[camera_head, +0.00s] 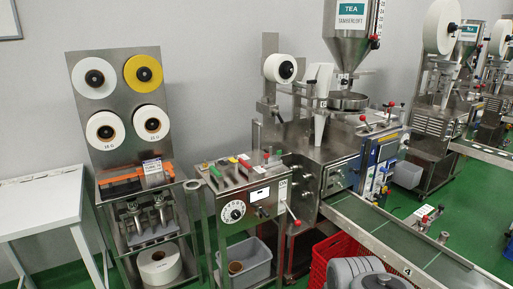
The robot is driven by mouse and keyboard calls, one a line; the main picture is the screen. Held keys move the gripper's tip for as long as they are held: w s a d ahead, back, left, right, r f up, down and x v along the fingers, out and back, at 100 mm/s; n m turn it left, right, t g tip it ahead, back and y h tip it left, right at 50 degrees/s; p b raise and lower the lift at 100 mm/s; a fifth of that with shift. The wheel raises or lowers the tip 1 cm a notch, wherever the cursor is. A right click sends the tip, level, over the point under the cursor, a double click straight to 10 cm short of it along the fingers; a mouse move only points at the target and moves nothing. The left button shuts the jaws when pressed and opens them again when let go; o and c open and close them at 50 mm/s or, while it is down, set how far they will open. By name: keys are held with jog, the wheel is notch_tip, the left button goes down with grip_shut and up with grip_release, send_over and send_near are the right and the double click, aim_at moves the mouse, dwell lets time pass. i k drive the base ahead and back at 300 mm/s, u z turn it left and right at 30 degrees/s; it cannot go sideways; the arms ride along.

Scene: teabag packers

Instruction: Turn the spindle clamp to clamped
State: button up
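A white paper roll (280,68) sits on the upper left of the near teabag machine (335,150), with a dark round hub (287,70) at its centre. This hub may be the spindle clamp, but it is too small to tell a lever or its setting. Other hubs show on the rolls of the steel rack, among them a white roll (92,78) and a yellow roll (143,73). My gripper is not in view. A grey rounded part at the bottom edge seems to be my own arm.
A control cabinet (245,235) with a dial and coloured handles stands left of the machine. A green conveyor (385,232) runs to the lower right, with a red crate (335,250) beside it. A grey bin (243,260) lies below the cabinet. A white table (40,205) is at left.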

aim_at(275, 111)
jog(key=z, duration=0.05)
jog(key=i, duration=0.9)
jog(key=u, duration=0.75)
jog(key=i, duration=0.8)
jog(key=u, duration=0.7)
